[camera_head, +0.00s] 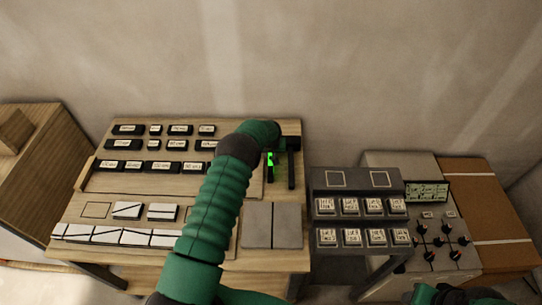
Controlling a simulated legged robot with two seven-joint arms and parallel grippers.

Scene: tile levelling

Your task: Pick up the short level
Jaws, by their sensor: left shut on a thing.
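My left gripper (281,172) is at the right side of the wooden table, its two dark fingers pointing down. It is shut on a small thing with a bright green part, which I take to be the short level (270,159). My gripper and arm hide most of it, and I cannot tell whether it touches the table. A dark and green part of my right arm shows at the bottom right edge, too cut off to tell its jaws.
The wooden table (67,222) holds rows of black labelled blocks (128,129), white tiles with dark lines (105,234) and a grey split plate (272,226). To the right are a dark rack with labelled blocks (357,221), a grey panel with knobs (437,240) and a brown box (487,202).

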